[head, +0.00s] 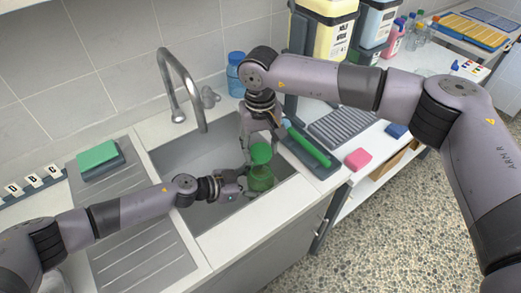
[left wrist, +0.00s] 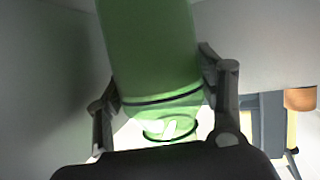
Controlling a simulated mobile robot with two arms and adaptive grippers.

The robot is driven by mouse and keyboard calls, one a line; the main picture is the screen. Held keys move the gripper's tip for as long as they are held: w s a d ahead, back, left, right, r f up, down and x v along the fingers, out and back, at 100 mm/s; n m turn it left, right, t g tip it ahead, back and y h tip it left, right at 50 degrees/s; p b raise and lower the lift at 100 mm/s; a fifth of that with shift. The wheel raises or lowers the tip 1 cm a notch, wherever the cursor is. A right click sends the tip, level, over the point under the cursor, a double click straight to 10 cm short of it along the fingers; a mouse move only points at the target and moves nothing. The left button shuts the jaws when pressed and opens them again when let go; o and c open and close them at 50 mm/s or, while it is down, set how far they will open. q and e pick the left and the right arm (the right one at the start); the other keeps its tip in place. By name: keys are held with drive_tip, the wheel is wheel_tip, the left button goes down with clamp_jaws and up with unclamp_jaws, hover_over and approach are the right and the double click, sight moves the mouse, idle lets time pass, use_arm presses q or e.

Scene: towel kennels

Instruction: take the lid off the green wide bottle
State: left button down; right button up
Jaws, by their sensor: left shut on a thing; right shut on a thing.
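The green wide bottle (head: 260,181) is over the sink, near its right end. My left gripper (head: 245,180) reaches in from the left and is shut on the bottle's side. In the left wrist view the green bottle (left wrist: 152,55) fills the space between the fingers of my left gripper (left wrist: 160,88). The green lid (head: 261,153) shows just above the bottle. My right gripper (head: 258,138) comes down from above and is shut on the lid. I cannot tell whether the lid still touches the bottle.
The sink (head: 190,155) has a tall faucet (head: 183,85) behind it. A blue bottle (head: 236,75) stands at the back. A long green object (head: 308,146) lies on a grey tray right of the sink, with a pink sponge (head: 358,159) beyond. A green sponge (head: 97,154) sits at the left.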

use_arm(q)
drive_tip(key=shift+c, duration=1.6)
unclamp_jaws()
